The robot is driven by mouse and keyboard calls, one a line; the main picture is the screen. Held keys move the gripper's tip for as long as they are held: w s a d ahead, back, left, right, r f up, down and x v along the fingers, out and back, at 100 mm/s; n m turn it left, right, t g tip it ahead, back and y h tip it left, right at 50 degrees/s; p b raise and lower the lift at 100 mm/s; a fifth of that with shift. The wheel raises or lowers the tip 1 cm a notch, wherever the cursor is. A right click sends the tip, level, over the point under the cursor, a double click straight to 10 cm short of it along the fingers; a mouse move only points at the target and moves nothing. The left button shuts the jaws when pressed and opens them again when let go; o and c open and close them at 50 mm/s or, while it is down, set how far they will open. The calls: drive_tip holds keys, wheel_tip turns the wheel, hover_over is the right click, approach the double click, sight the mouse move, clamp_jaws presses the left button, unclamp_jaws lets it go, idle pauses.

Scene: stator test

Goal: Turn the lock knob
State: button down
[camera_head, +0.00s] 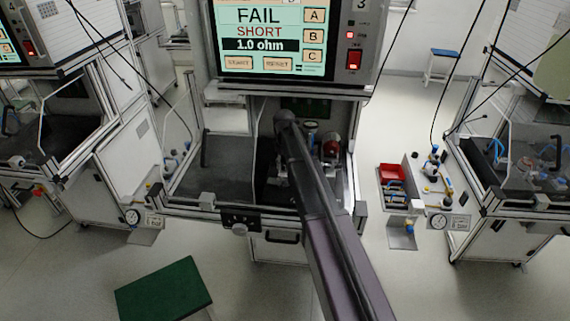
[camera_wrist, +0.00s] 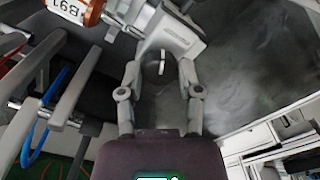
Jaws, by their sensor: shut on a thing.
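In the wrist view my gripper (camera_wrist: 160,72) is shut on a grey part that looks like the lock knob (camera_wrist: 158,56). The fingers close around it from both sides, below a light grey clamp block (camera_wrist: 178,38). A copper-coloured stator (camera_wrist: 75,10) with a white "B91" label lies at the upper left, beside the block. In the head view my arm reaches into the test bench bay and hides the fingertips and the knob. A reddish round part (camera_head: 330,149) shows just right of the arm.
The tester screen (camera_head: 262,38) above the bay reads FAIL, SHORT, 1.0 ohm. Blue and red leads (camera_wrist: 38,130) hang by grey bars at the left of the wrist view. A red bin (camera_head: 392,173) sits right of the bench. The bay's dark floor (camera_head: 222,180) left of my arm is clear.

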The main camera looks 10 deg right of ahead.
drive_tip(key=n, duration=0.3)
drive_tip(key=shift+s, duration=0.1)
drive_tip(key=shift+n, duration=0.3)
idle(0.3)
drive_tip(key=shift+c, duration=1.3)
unclamp_jaws()
